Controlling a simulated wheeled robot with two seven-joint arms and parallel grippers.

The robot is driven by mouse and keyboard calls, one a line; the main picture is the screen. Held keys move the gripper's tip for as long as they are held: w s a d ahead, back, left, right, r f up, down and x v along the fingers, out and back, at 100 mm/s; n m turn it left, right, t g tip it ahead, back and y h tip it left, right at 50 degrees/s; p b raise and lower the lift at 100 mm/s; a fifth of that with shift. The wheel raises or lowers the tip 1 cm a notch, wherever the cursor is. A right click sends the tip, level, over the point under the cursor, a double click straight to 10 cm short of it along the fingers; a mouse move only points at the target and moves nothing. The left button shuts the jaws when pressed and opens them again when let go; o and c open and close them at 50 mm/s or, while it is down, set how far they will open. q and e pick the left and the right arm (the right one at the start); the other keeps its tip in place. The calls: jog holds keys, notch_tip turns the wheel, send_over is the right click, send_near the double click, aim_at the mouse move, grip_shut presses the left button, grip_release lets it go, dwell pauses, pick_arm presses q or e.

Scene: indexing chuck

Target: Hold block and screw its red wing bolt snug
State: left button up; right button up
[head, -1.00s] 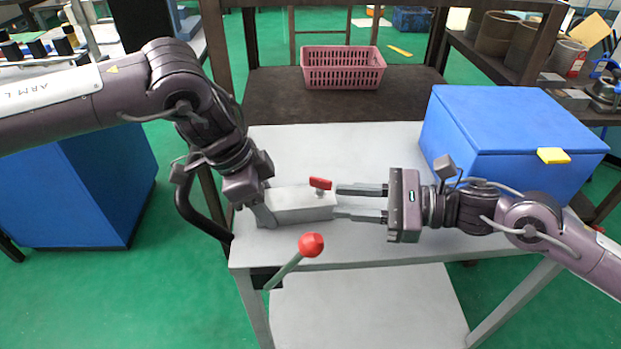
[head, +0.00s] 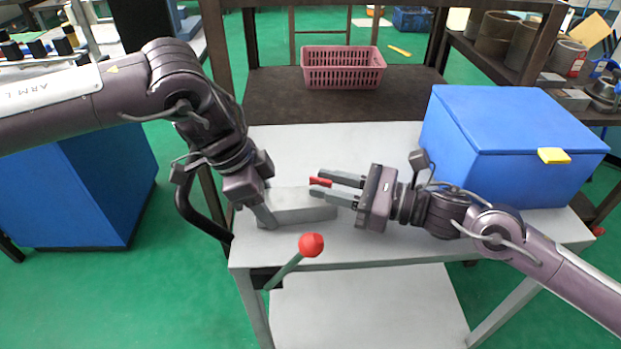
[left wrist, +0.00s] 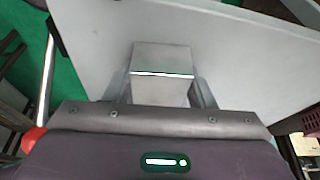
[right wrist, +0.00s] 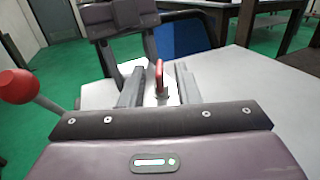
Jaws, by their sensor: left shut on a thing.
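The grey block (head: 290,207) lies on the light grey table (head: 370,145), and its end face shows in the left wrist view (left wrist: 162,62). My left gripper (head: 262,215) is shut on the block's left end. The red wing bolt (head: 320,182) stands on the block's right part; it is also in the right wrist view (right wrist: 159,75), upright between the fingers. My right gripper (head: 325,188) is open, its two fingers reaching left over the block on either side of the red wing. Gaps show between the fingers and the wing in the right wrist view; the bolt's lower shank is hidden.
A blue box (head: 510,140) with a yellow tab stands at the table's right. A lever with a red ball knob (head: 311,245) rises at the front edge. A pink basket (head: 343,68) sits on the dark shelf behind. The table's back middle is clear.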

aim_at(310, 181)
jog(key=shift+x, duration=1.85)
grip_shut()
